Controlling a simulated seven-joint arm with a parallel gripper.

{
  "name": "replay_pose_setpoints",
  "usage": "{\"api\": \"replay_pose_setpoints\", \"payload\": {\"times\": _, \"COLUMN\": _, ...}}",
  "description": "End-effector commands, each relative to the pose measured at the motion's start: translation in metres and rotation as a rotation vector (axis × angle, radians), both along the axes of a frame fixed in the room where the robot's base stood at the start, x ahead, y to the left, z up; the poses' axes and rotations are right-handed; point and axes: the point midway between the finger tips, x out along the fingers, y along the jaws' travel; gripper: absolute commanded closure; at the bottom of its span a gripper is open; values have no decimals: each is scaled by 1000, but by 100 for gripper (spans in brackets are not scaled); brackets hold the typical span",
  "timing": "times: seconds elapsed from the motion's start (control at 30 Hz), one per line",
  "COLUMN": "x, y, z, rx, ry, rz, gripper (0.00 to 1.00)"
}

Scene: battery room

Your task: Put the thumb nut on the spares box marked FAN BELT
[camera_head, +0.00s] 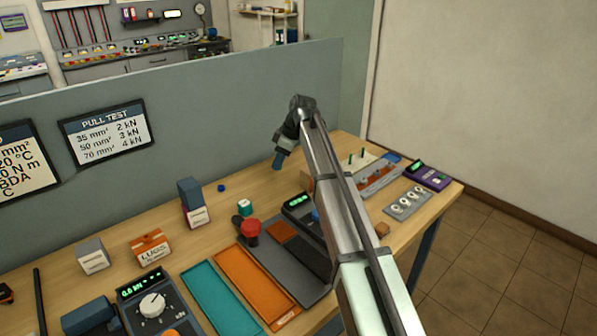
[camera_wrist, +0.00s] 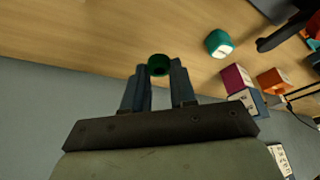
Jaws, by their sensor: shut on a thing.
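My gripper (camera_head: 279,160) is raised over the back of the bench, near the partition. In the wrist view its fingers (camera_wrist: 160,85) are shut on a dark green round piece with a hole in it, which looks like the thumb nut (camera_wrist: 159,63). In the head view the nut cannot be made out. Left of the gripper, several small boxes stand on the bench: a grey box (camera_head: 93,256), an orange box marked LUGS (camera_head: 151,246), and a purple box (camera_head: 196,216) with a blue-grey box (camera_head: 189,190) apparently on top. I cannot read FAN BELT on any of them.
A teal-and-white block (camera_head: 244,208) and a small blue cap (camera_head: 221,188) sit near the purple box. A red knob (camera_head: 251,227), an orange tray (camera_head: 258,290) and a teal tray (camera_head: 217,300) lie nearer. The grey partition (camera_head: 215,115) bounds the back.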

Motion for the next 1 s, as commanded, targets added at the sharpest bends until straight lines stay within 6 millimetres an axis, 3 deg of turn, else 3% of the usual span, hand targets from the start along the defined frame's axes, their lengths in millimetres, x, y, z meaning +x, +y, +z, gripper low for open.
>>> {"api": "replay_pose_setpoints", "payload": {"times": 0.2, "x": 37, "y": -71, "z": 33, "rx": 1, "ry": -2, "rz": -90, "gripper": 100}}
{"api": "replay_pose_setpoints", "payload": {"times": 0.4, "x": 59, "y": -114, "z": 62, "rx": 1, "ry": -1, "rz": -125, "gripper": 100}}
{"api": "replay_pose_setpoints", "payload": {"times": 0.5, "x": 63, "y": -114, "z": 72, "rx": 0, "ry": -1, "rz": -85, "gripper": 100}}
{"api": "replay_pose_setpoints", "payload": {"times": 0.67, "x": 53, "y": -115, "z": 66, "rx": -1, "ry": 1, "rz": -31, "gripper": 100}}
{"api": "replay_pose_setpoints", "payload": {"times": 1.0, "x": 53, "y": -114, "z": 18, "rx": -1, "ry": 2, "rz": -24, "gripper": 100}}
